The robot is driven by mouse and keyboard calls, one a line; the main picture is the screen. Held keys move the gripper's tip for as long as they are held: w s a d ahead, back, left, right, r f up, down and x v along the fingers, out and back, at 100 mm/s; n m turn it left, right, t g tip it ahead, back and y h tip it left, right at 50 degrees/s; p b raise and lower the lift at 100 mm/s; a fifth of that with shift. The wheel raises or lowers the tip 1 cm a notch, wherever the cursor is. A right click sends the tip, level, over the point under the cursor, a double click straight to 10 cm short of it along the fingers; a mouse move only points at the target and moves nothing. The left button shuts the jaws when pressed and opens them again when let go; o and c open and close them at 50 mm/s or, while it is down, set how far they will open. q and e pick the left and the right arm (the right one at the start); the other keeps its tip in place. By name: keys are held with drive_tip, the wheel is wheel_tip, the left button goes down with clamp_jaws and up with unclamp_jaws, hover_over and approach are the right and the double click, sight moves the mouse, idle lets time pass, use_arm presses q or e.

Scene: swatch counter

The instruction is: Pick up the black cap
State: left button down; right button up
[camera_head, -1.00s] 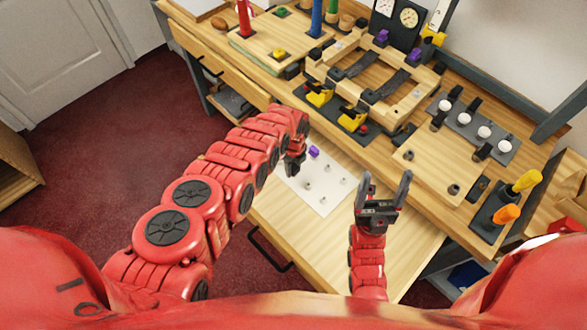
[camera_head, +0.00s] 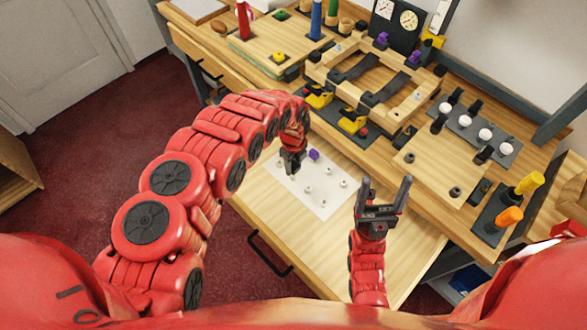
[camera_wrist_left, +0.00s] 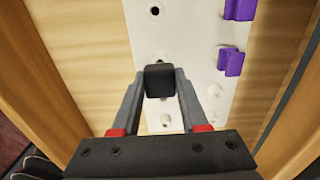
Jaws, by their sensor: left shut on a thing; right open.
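The black cap (camera_wrist_left: 160,80) is a small dark block between the fingertips of my left gripper, seen in the left wrist view. My left gripper (camera_head: 291,168) is shut on it over the white panel (camera_head: 325,207); I cannot tell whether the cap is clear of the panel. In the head view the cap blends with the dark fingers. A purple cap (camera_head: 314,154) sits just right of this gripper. The wrist view shows two purple caps, one at the top (camera_wrist_left: 239,9) and one lower (camera_wrist_left: 230,62). My right gripper (camera_head: 383,195) is open and empty, right of the panel.
The panel has several pale studs and a dark hole (camera_wrist_left: 155,11). Behind it, a wooden frame (camera_head: 400,105) and yellow clamps (camera_head: 352,125) crowd the bench. A wooden board (camera_head: 440,165) and screwdrivers (camera_head: 509,216) are at the right. The light wood in front (camera_head: 300,230) is clear.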

use_arm(q)
drive_tip(key=s, duration=0.5)
drive_tip(key=shift+a+r, duration=0.15)
drive_tip(key=shift+r, duration=0.1)
drive_tip(key=s+p, duration=0.7)
drive_tip(key=s, duration=0.4)
drive_tip(key=shift+d+r+p, duration=0.2)
drive_tip(key=shift+r+p, duration=0.1)
drive_tip(key=shift+r, duration=0.1)
drive_tip(key=shift+w+r+p, duration=0.1)
drive_tip(key=shift+r+p, duration=0.15)
drive_tip(key=shift+p, duration=0.1)
